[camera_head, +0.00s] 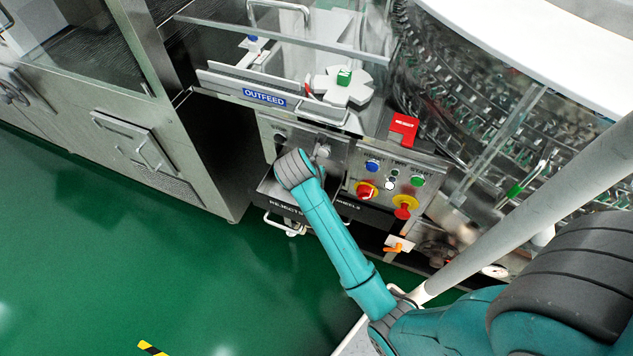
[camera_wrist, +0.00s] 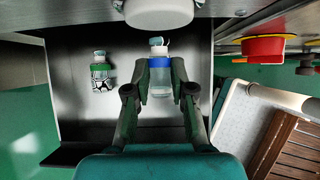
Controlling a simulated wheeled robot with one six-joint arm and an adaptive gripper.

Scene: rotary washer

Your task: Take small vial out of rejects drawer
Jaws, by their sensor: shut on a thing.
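A clear vial with a blue band and pale cap (camera_wrist: 160,63) stands between the fingers of my gripper (camera_wrist: 160,75) in the wrist view. My gripper is shut on it, with one finger on each side. A second clear vial with a green band and pale cap (camera_wrist: 101,75) is in the drawer to the left, apart from the fingers. The dark rejects drawer (camera_head: 284,203) is pulled out below the outfeed in the head view; its bare floor also shows in the wrist view (camera_wrist: 75,70). My arm hides the gripper and vials in the head view.
A white rounded part (camera_wrist: 158,12) overhangs the drawer close above the held vial. A control panel (camera_head: 392,178) with buttons and red-yellow knobs is right of the drawer. A white tray (camera_wrist: 240,120) lies at right in the wrist view. Green floor is clear at left.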

